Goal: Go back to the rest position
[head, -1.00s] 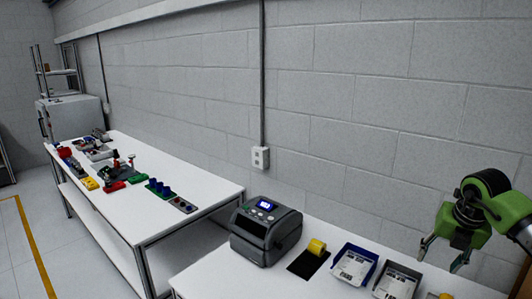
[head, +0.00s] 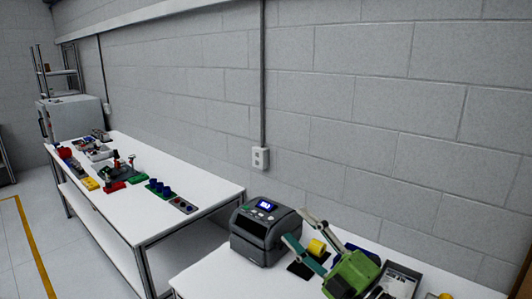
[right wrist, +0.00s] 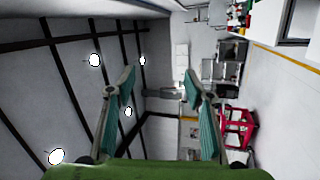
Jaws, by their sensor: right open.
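My right gripper (head: 305,233) is green with teal finger pads. In the head view it is over the near table, in front of the yellow roll and the bins, with its fingers spread. In the right wrist view its two fingers (right wrist: 155,88) stand wide apart with nothing between them, and the room shows beyond. My left gripper is in neither view.
A dark label printer (head: 265,232) stands on the near table, close to the gripper's left. A yellow roll (head: 317,247) and a grey-rimmed bin (head: 403,279) are partly hidden by the gripper. The far table (head: 140,215) holds several coloured parts. A block wall runs behind.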

